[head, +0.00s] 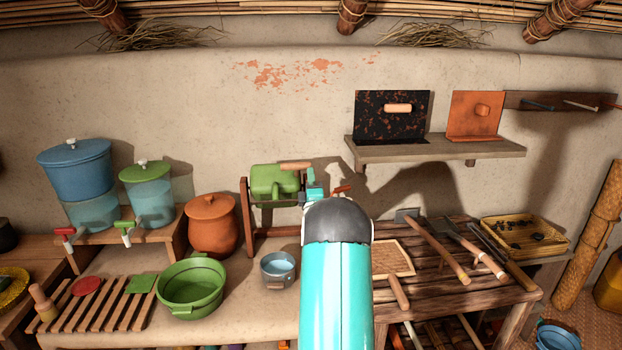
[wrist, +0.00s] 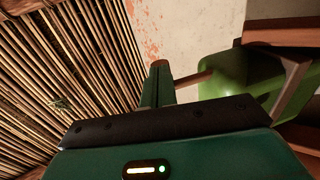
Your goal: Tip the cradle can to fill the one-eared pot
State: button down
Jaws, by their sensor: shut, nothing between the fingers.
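The green cradle can (head: 272,181) hangs in a wooden frame (head: 246,215) against the back wall. Its wooden handle (head: 295,166) sticks out to the right at the top. In the head view the can looks about level. The small grey-blue pot (head: 278,268), which I take for the one-eared pot, stands on the ledge below and in front of the frame; its inside looks bluish. My gripper (head: 314,182) is shut and empty, close beside the handle end. The wrist view shows my closed fingers (wrist: 158,82) left of the can (wrist: 235,78) and its handle (wrist: 194,80); contact is unclear.
A green two-handled basin (head: 191,288) and a lidded clay pot (head: 212,224) stand left of the small pot. A slatted wooden table (head: 450,262) with tools is at the right. A shelf (head: 440,149) projects from the wall above right. My arm hides part of the frame.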

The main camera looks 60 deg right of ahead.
jog(key=w+d+r+g+y, duration=0.3)
jog(key=w+d+r+y, duration=0.1)
jog(key=w+d+r, duration=0.3)
jog(key=shift+w+d+r+y, duration=0.15)
jog(key=shift+d+r+y, duration=0.15)
jog(key=shift+d+r, duration=0.25)
dwell(0.4)
jog(key=shift+f, duration=0.2)
dwell(0.3)
